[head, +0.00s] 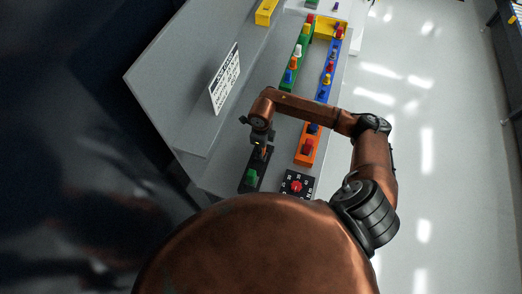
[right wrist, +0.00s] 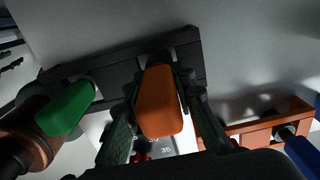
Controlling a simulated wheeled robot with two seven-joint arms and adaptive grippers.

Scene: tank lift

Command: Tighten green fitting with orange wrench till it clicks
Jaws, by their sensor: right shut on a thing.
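The orange wrench (right wrist: 160,101) stands in a black holder (right wrist: 118,75), its handle toward the right wrist camera. My right gripper (right wrist: 158,92) is shut on the orange handle, one finger on each side. In the head view the right gripper (head: 260,139) is above the far end of that holder, with a bit of the orange handle (head: 262,153) showing below it. A green handle (right wrist: 67,108) stands in the same holder, apart from the fingers; it also shows in the head view (head: 251,176). I cannot tell which piece is the green fitting. My left gripper is not in view.
An orange block (head: 304,156) with red and blue pieces stands right of the holder. A black dial panel (head: 296,186) with a red centre lies nearer. Green (head: 287,84) and blue (head: 322,95) strips with several coloured pieces lie farther back. A white sign (head: 225,79) stands at left.

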